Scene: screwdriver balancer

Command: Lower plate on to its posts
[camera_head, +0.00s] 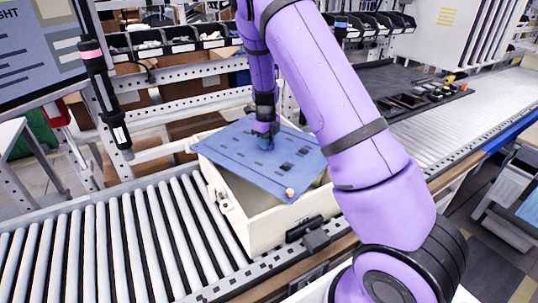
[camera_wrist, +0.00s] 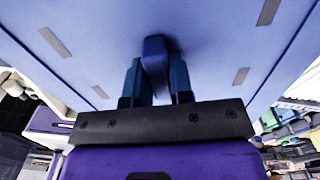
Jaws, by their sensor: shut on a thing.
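The blue plate (camera_head: 225,150), flat with dark slots, lies over the open top of a cream box (camera_head: 268,232) in the head view. My gripper (camera_head: 265,141) points down at the plate's middle. In the wrist view my gripper (camera_wrist: 155,72) is shut on a dark blue upright handle (camera_wrist: 155,50) on the plate (camera_wrist: 215,30). The posts under the plate are hidden. I cannot tell whether the plate touches them.
The box stands on a roller conveyor (camera_head: 110,245), with free rollers to its left. A dark screwdriver-like tool (camera_head: 104,95) hangs at the left. Bins (camera_head: 190,36) line the back. A dark tray of small parts (camera_head: 415,92) lies at the right.

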